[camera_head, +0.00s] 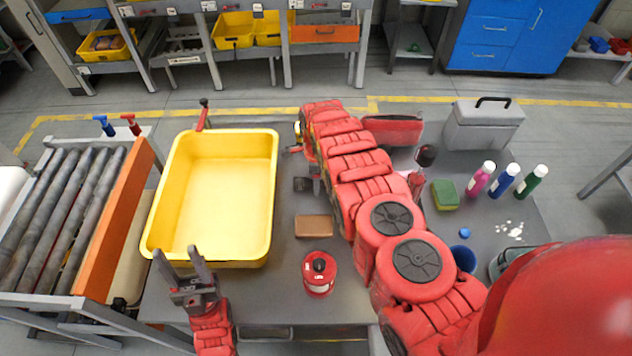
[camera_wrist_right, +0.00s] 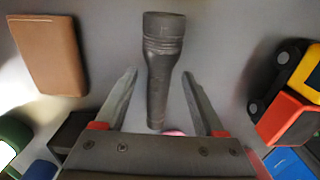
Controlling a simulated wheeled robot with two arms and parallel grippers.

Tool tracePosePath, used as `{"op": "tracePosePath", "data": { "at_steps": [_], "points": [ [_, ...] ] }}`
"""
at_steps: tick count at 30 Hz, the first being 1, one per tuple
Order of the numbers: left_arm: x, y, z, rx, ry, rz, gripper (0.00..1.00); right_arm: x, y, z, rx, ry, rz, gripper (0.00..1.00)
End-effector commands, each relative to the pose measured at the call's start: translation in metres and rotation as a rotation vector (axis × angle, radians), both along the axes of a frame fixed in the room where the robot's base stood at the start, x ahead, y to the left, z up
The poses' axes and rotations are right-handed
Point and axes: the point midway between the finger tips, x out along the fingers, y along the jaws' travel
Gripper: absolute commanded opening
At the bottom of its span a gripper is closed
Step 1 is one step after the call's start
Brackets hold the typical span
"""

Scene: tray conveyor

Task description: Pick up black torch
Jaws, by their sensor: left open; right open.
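The black torch (camera_wrist_right: 158,85) lies on the grey table in the right wrist view, its wide head pointing to the top of the picture. My right gripper (camera_wrist_right: 160,73) is open, with one finger on each side of the torch's body and a visible gap on both sides. In the head view my right arm covers much of the table's middle, and I cannot pick out the torch for sure there. My left gripper (camera_head: 175,250) is open and empty, over the near left corner of the yellow tray.
The yellow tray (camera_head: 273,190) is empty. A brown block (camera_head: 313,226) and a red canister (camera_head: 319,273) stand right of it. Several bottles, a green-yellow sponge (camera_head: 445,194) and a grey cooler box (camera_head: 482,126) are at right. A roller conveyor (camera_head: 60,215) is at left.

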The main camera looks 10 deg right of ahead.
Motion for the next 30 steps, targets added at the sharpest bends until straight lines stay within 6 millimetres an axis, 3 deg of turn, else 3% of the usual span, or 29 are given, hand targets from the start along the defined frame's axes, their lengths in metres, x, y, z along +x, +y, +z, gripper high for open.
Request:
{"op": "tracePosePath", "data": {
  "at_steps": [12, 24, 30],
  "points": [
    [0.0, 0.0, 0.0008, 0.0, 0.0, 0.0, 0.5, -0.0003, 0.0009, -0.0056, 0.002, 0.0, 0.001, 0.71],
    [0.0001, 0.0, 0.0009, 0.0, 0.0, 0.0, 0.5, -0.0004, 0.0009, -0.0057, 0.002, 0.0, 0.001, 0.0],
    [0.0, 0.0, 0.001, 0.0, 0.0, 0.0, 0.5, -0.0003, 0.0009, -0.0055, 0.002, 0.0, 0.001, 0.0]
  ]
}}
